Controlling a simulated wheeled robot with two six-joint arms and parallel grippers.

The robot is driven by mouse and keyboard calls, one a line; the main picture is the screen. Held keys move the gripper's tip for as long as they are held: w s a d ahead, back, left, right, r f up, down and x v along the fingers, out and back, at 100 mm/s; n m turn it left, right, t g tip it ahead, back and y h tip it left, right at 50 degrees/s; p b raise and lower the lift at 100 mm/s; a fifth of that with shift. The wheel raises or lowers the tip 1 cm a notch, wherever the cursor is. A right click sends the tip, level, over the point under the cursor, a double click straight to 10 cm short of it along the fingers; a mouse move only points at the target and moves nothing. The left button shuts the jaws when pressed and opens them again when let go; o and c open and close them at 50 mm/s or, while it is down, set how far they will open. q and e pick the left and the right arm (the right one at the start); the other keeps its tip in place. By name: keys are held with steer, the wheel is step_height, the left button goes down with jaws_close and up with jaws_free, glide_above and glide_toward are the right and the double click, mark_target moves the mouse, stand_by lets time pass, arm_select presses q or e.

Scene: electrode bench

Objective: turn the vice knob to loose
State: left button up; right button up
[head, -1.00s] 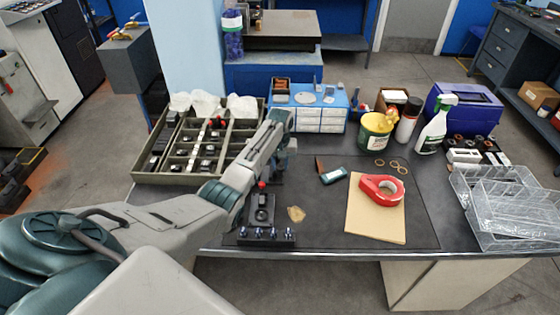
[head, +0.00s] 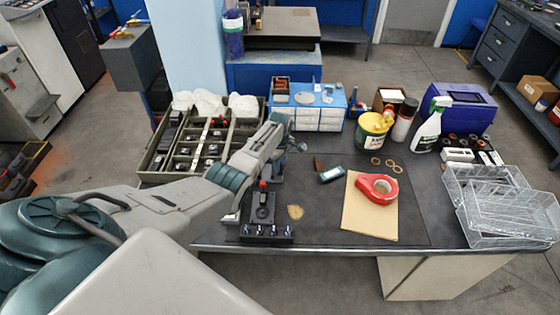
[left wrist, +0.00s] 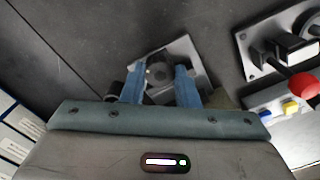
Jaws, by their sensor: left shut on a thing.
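In the left wrist view, a dark round knob (left wrist: 158,72) sits on a light grey plate (left wrist: 188,52). I take it to be the vice knob. My left gripper (left wrist: 160,84) has its two blue fingers on either side of the knob and is shut on it. Which way the knob is turned cannot be told. In the head view, my left arm and wrist hide the fingertips and most of the vice. My right gripper does not show.
A black fixture (head: 262,210) with a red ball handle (head: 263,184) stands close to my wrist. A divided tray (head: 150,177) and a blue drawer unit (head: 335,100) stand behind. Red tape (head: 377,188) lies on a tan pad (head: 368,222).

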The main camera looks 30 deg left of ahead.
arm_select(q)
steer(key=n+p, duration=0.1)
steer(key=n, duration=0.2)
steer(key=shift+a+r+n, duration=0.1)
steer(key=shift+r+n, duration=0.05)
steer(key=shift+n, duration=0.15)
steer(key=shift+n+p, duration=0.4)
steer(key=shift+n, duration=1.3)
steer(key=o, duration=1)
steer(key=shift+c, duration=0.2)
steer(key=shift+r, duration=0.4)
step_height(320, 180, up, 10)
steer(key=shift+f, duration=0.1)
